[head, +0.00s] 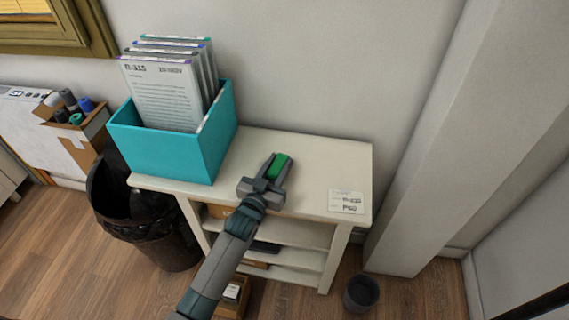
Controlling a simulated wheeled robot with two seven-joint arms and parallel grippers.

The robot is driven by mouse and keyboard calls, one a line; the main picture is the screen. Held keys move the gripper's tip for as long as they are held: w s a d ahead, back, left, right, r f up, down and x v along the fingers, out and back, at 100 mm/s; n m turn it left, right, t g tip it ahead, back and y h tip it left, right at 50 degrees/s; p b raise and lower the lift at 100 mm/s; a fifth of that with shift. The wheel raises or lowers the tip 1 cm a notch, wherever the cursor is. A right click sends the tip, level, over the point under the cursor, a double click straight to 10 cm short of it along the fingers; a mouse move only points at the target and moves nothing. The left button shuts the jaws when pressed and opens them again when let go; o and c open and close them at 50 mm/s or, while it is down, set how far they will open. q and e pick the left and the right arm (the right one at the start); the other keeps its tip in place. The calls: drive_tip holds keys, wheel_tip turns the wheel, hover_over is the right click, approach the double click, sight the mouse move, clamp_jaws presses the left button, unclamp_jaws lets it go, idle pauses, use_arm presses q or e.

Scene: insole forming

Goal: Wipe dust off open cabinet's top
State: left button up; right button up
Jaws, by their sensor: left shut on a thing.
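The open cabinet (310,160) is a low cream-white shelf unit against the wall. Its flat top is partly covered by a teal box at the left. My left gripper (273,172) is over the middle of the top and shut on a green object (280,165), which looks like a small sponge or cloth. The green object is at or just above the top; I cannot tell whether it touches. No dust can be made out at this size. My right gripper is not in view.
The teal box (165,150) holds several upright documents (160,95). A white label (346,201) lies at the top's front right. A black bin (165,235) stands left of the cabinet, a dark cup (361,293) on the floor at right. The top's right part is mostly clear.

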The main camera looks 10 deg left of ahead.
sight(258, 164)
use_arm(q)
drive_tip(key=shift+a+r, duration=0.1)
drive_tip(key=shift+a, duration=0.15)
drive_tip(key=shift+a, duration=0.8)
drive_tip(key=shift+w+a+f+p, duration=0.1)
drive_tip(key=shift+a+p, duration=0.1)
drive_tip(key=shift+a, duration=0.2)
drive_tip(key=shift+a+f+p, duration=0.1)
drive_tip(key=shift+a+p, duration=0.05)
drive_tip(key=shift+a, duration=0.25)
drive_tip(key=shift+a, duration=0.15)
drive_tip(key=shift+a+r+p, duration=0.1)
drive_tip(key=shift+a+p, duration=0.35)
drive_tip(key=shift+a, duration=1.15)
drive_tip(key=shift+w, duration=0.1)
drive_tip(key=shift+b+x, duration=0.4)
drive_tip(key=shift+x, duration=0.55)
